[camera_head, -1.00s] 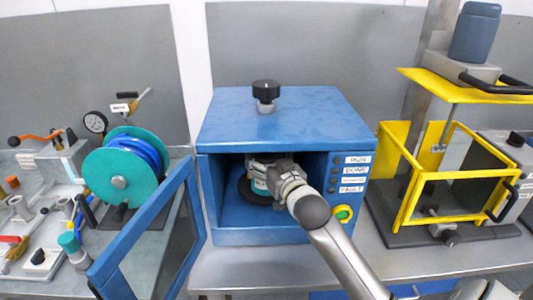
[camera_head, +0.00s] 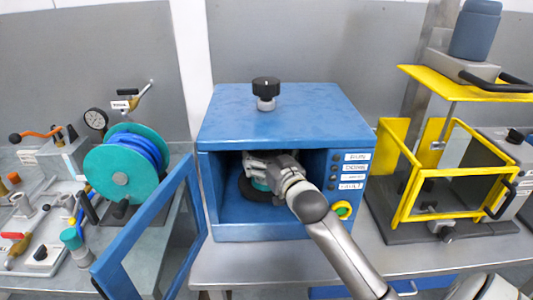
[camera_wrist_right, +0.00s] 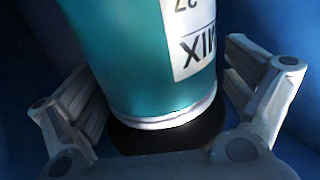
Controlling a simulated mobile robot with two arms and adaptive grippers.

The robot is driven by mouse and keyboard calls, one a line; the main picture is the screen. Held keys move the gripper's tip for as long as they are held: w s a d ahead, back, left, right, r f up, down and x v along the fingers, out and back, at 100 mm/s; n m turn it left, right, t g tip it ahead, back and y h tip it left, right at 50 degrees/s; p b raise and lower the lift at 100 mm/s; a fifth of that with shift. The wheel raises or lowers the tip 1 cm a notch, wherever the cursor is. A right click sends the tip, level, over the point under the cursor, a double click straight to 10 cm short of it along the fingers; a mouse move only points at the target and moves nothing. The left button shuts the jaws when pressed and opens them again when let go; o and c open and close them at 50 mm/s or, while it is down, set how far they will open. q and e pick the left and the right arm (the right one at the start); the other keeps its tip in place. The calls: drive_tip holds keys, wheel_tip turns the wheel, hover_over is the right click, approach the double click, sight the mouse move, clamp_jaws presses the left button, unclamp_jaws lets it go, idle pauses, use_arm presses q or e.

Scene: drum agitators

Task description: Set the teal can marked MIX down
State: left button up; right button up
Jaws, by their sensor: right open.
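The teal can marked MIX (camera_wrist_right: 125,60) fills the middle of the right wrist view, its white label upside down there. Its pale rim is against a dark round pad (camera_wrist_right: 170,137). In the head view a small part of the can (camera_head: 261,184) shows inside the blue cabinet (camera_head: 270,232), mostly hidden by my gripper. My right gripper (camera_head: 262,165) reaches in through the open front. Its fingers are spread on both sides of the can, with visible gaps. My left gripper is in neither view.
The cabinet's door (camera_head: 145,235) hangs open to the left. A black knob (camera_head: 266,88) tops the cabinet. A teal reel (camera_head: 120,170) and small fittings stand at left. A yellow guard frame (camera_head: 400,215) stands at right.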

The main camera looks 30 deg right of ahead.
sight(273, 161)
drive_tip(key=shift+r, duration=0.1)
drive_tip(key=s, duration=0.2)
drive_tip(key=s+b, duration=0.1)
drive_tip(key=s, duration=0.1)
drive_tip(key=s+a, duration=0.1)
drive_tip(key=s, duration=0.1)
drive_tip(key=shift+s+b, duration=0.35)
drive_tip(key=shift+s, duration=0.35)
drive_tip(key=shift+a, duration=0.1)
